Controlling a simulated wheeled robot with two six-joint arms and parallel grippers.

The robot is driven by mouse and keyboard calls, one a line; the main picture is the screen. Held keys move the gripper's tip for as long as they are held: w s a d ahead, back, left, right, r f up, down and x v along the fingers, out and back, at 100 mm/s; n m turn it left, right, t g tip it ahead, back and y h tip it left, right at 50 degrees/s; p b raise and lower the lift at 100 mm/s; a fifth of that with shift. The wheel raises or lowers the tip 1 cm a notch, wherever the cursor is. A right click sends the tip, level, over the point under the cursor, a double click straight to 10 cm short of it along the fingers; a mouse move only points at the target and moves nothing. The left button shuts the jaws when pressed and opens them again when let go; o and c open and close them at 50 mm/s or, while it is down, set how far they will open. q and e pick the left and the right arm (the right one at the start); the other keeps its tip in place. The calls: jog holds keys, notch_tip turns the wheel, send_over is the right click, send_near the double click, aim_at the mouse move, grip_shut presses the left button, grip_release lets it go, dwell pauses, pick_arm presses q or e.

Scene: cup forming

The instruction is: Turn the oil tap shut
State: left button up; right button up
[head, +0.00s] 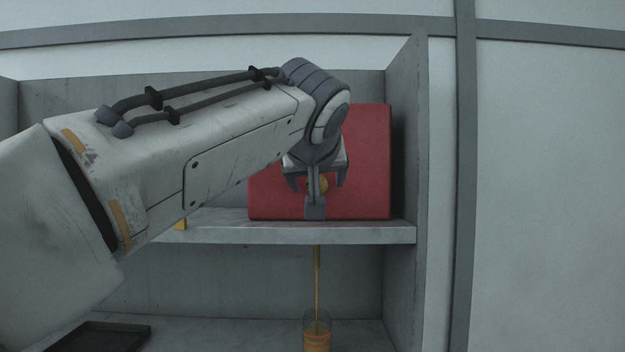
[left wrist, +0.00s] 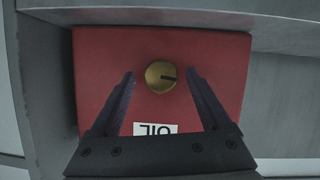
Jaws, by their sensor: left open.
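The oil tap is a round brass knob with a dark slot, between my finger tips in the left wrist view (left wrist: 161,76); in the head view the knob (head: 322,184) is partly hidden by my gripper. It sits on the front of a red oil box (head: 368,150) on the shelf. My left gripper (head: 315,184) is open, its fingers on either side of the knob and apart from it. A thin yellow stream of oil (head: 317,275) falls below the shelf into a clear cup (head: 317,330), which holds orange-yellow oil. My right gripper is not in view.
The grey shelf (head: 250,233) carries the box, with a side wall (head: 403,150) close on its right. A yellow item (head: 181,224) shows at the shelf's left. A dark tray (head: 100,337) lies on the lower surface at left. An OIL label (left wrist: 155,129) is below the knob.

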pick_arm(q)
grip_shut()
jog(key=shift+a, duration=0.25)
jog(key=shift+d, duration=0.15)
jog(key=shift+d+m+y, duration=0.2)
jog(key=shift+m+y, duration=0.6)
jog(key=shift+m, duration=0.2)
jog(key=shift+d+m+y, duration=0.1)
jog(key=shift+m+y, duration=0.5)
jog(key=shift+m, duration=0.3)
jog(key=shift+d+f+m+y, duration=0.1)
jog(key=shift+m+y, duration=0.5)
jog(key=shift+m, duration=0.3)
jog(key=m+t+y, duration=0.1)
jog(key=m, duration=0.1)
jog(key=shift+d+f+m+y+b, duration=0.1)
jog(key=shift+f+m+y+b, duration=0.05)
jog(key=shift+m+y+b, duration=0.2)
jog(key=shift+m+t+y+b, duration=0.5)
jog(key=shift+m+y+b, duration=0.2)
jog(key=shift+m, duration=1.05)
